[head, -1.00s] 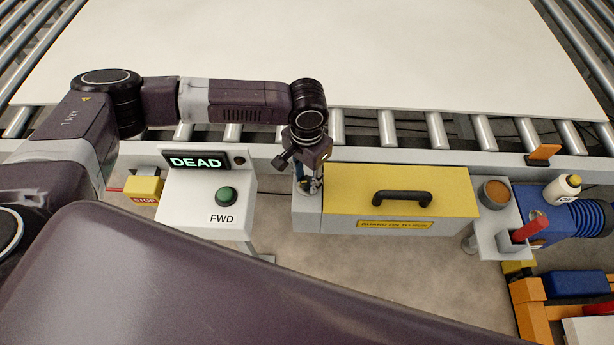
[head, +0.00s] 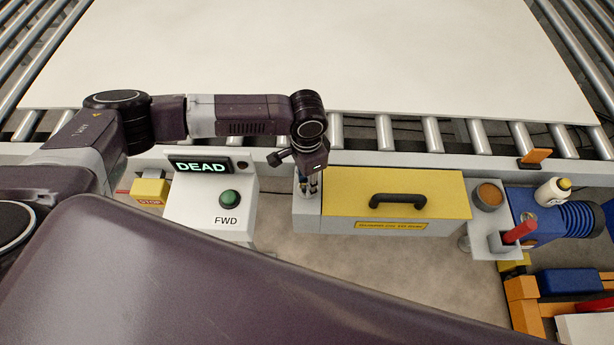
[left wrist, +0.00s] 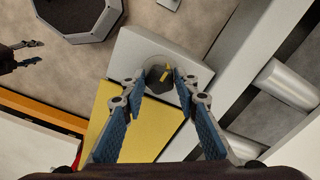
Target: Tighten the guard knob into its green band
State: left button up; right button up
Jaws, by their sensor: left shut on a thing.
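The guard knob (left wrist: 157,79) is dark with a yellow mark on top, and sits in a pale round seat on a light grey block (left wrist: 128,59) beside the yellow guard cover (left wrist: 135,128). My left gripper (left wrist: 160,78) is shut on the knob, one fingertip on each side. In the head view my left gripper (head: 308,186) points down at the grey block at the left end of the guard cover (head: 350,200) and hides the knob. I cannot make out a green band. My right gripper (left wrist: 40,52) shows small at the left wrist view's edge, fingers apart and empty.
A black handle (head: 398,200) stands on the cover. Left of it is a white control box with a DEAD display (head: 200,166), green FWD button (head: 229,196) and STOP box (head: 150,190). A cup (head: 489,195) and white bottle (head: 552,191) are right. Conveyor rollers lie behind.

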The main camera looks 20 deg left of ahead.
pick_arm(q)
jog(key=shift+m+p, duration=0.5)
jog(key=shift+m, duration=0.4)
jog(key=shift+w, duration=0.1)
jog(key=o, duration=1.1)
jog(key=shift+o, duration=0.2)
notch_tip(320, 180, up, 12)
